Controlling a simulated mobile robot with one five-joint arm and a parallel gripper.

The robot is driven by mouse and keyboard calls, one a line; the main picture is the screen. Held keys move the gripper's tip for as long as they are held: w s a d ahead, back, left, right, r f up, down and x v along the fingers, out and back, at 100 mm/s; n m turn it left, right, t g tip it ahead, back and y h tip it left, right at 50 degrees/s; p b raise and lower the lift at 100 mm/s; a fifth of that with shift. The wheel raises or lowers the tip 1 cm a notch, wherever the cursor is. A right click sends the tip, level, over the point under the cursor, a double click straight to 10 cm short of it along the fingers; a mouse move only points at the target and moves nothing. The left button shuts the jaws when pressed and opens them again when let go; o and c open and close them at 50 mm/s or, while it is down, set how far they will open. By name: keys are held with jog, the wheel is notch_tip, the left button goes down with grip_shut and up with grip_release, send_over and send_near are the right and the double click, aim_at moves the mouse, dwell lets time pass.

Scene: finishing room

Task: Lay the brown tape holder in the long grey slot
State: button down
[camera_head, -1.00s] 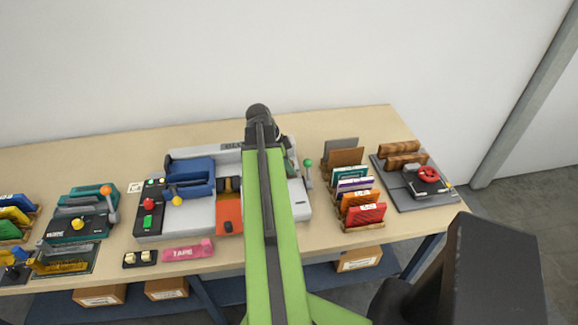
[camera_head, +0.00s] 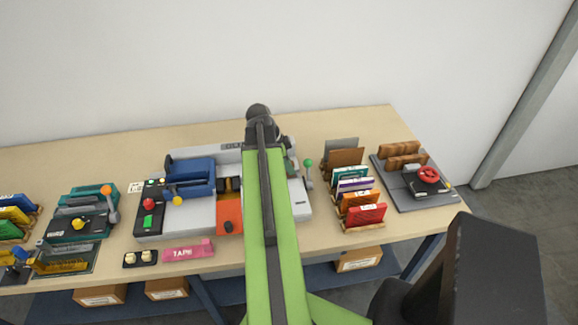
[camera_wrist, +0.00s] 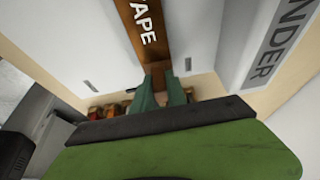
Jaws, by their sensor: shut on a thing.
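The brown tape holder (camera_wrist: 147,30), a long flat bar with white lettering reading "TAPE", runs up from my gripper (camera_wrist: 160,88) in the wrist view. My gripper's two green fingers are shut on its near end. The holder lies over the pale grey binder machine, which shows in the head view (camera_head: 203,214); I cannot tell whether it touches it. The long grey slot cannot be made out clearly in either view. In the head view my green arm hides the gripper and the holder.
A blue part (camera_head: 190,178) and an orange block (camera_head: 229,215) sit on the machine. A green-knobbed lever (camera_head: 308,163) stands at its right, beside a rack of coloured cards (camera_head: 366,215). A pink "TAPE" tag (camera_head: 188,250) lies in front. Bare wood (camera_head: 330,120) shows behind.

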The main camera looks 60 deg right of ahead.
jog(key=shift+f+b, duration=0.6)
jog(key=c, duration=1.6)
grip_release()
jog(key=p+v, duration=1)
jog(key=v, duration=0.1)
